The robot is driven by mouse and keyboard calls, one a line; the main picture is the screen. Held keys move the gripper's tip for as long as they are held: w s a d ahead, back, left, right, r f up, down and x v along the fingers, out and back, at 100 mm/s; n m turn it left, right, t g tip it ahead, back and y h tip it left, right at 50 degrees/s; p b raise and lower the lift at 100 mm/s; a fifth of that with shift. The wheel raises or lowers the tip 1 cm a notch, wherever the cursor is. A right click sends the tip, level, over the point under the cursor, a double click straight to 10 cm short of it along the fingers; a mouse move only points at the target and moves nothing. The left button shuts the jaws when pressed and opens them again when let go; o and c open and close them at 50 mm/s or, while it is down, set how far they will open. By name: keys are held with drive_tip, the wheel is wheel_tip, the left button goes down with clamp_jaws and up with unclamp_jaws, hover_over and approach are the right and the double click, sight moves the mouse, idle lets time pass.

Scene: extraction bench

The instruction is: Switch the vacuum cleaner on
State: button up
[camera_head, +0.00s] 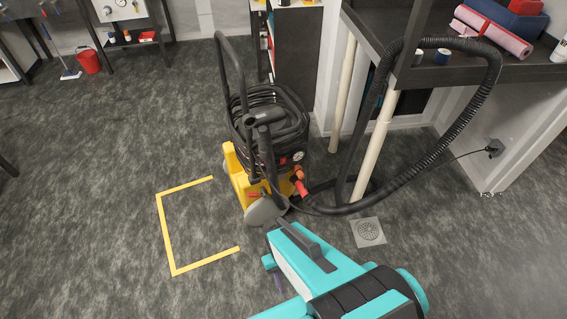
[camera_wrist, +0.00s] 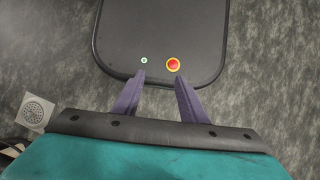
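The vacuum cleaner (camera_head: 240,188) stands upright on the floor at the middle of the head view. It has a black body, a yellow base, a tall black handle and a coiled black hose or cable on top. A small pale round dial (camera_head: 298,156) and red marks show on its front; its switch setting is too small to read. A red and orange hose fitting (camera_head: 300,180) sits at its front. My gripper (camera_wrist: 159,78) is open and empty, its purple fingers pointing down, apart from the cleaner. The cleaner does not clearly show in the wrist view.
A thick black hose (camera_head: 440,165) loops over a dark bench (camera_head: 470,72) at right. A thin cord reaches a wall socket (camera_head: 494,147). A floor drain (camera_head: 368,232) lies in front. Yellow tape (camera_head: 165,232) marks clear floor at left. A red bucket (camera_head: 88,62) stands far left.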

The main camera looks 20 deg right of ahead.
clamp_jaws()
idle(1.7)
